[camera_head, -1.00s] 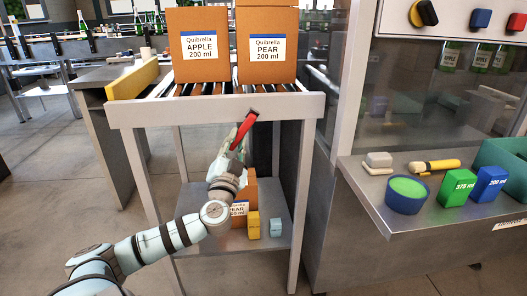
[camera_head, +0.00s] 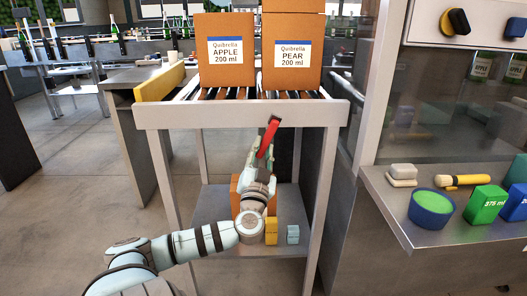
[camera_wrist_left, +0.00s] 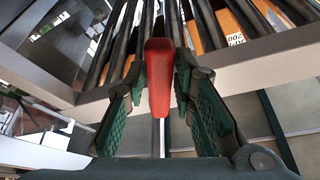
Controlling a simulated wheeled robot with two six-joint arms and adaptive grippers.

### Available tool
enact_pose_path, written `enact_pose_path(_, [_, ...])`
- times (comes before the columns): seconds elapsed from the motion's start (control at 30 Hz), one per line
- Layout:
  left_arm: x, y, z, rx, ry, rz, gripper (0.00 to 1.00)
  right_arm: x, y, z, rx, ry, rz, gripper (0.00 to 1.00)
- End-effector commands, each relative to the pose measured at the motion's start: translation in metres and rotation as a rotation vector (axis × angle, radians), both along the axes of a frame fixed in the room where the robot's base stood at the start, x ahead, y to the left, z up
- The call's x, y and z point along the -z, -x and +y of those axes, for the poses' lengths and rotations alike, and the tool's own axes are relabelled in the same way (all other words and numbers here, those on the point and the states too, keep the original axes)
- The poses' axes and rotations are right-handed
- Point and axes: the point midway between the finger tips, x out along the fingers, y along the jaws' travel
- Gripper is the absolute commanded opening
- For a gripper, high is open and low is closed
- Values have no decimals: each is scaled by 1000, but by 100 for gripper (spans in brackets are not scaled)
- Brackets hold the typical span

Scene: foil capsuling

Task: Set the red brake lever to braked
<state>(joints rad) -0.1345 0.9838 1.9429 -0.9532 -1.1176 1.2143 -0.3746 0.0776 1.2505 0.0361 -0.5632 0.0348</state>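The red brake lever (camera_head: 267,138) sits on a dark pivot at the front rail of the roller table (camera_head: 190,115), its free end slanting down and a little left in the head view. My left gripper (camera_head: 259,163) is at the lever's lower end. In the left wrist view the red lever (camera_wrist_left: 159,80) stands between the two green-padded fingers of my left gripper (camera_wrist_left: 160,95). The fingers look open, one on each side, with gaps visible by the lever's near end. Contact at the fingertips cannot be told. My right gripper is not in view.
Orange Apple (camera_head: 226,70) and Pear (camera_head: 291,75) cartons stand on the rollers. Below, a shelf (camera_head: 210,205) holds a carton, a yellow block (camera_head: 271,232) and a pale blue block (camera_head: 293,234). On the right, a metal counter (camera_head: 400,205) carries a blue-green bowl (camera_head: 431,209), a brush and boxes.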

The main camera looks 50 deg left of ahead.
Motion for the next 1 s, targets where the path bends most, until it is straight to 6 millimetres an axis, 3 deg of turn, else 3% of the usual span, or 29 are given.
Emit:
enact_pose_path(0.07, [0, 0, 0, 0, -1, -1, 40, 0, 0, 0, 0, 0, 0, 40])
enact_pose_path(0.43, [2, 3, -6, 4, -3, 0, 40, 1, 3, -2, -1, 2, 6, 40])
enact_pose_path(0.8, [34, 64, -67, 2, 3, 1, 40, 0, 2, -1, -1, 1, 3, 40])
enact_pose_path(1.0, [41, 78, -82, 2, -1, -1, 40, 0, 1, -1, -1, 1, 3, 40])
